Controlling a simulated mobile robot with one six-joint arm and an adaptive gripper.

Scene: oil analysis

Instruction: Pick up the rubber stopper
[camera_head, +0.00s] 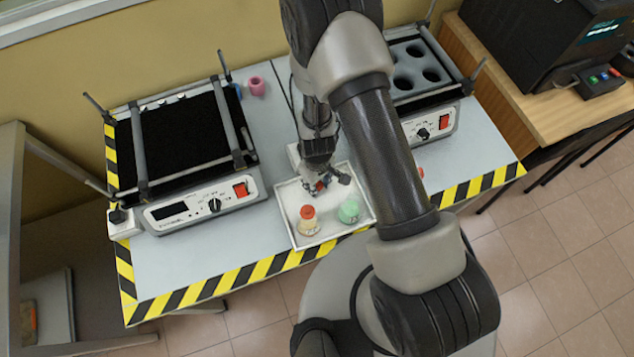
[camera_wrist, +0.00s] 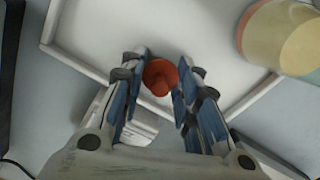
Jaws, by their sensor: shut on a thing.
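The rubber stopper (camera_wrist: 160,77) is red-orange and round, and sits between the two blue-padded fingers of my gripper (camera_wrist: 163,70) in the wrist view. The fingers are shut on it from both sides. In the head view my gripper (camera_head: 320,185) is over the back part of a white tray (camera_head: 295,238), and the held stopper is mostly hidden there. I cannot tell the exact gap between the stopper and the tray.
On the tray stand a yellowish flask (camera_head: 308,228) with a red-orange top and a green flask (camera_head: 349,211). A shaker with a black platform (camera_head: 180,140) is left; another device (camera_head: 430,125) is right. A pink cup (camera_head: 257,86) stands at the back.

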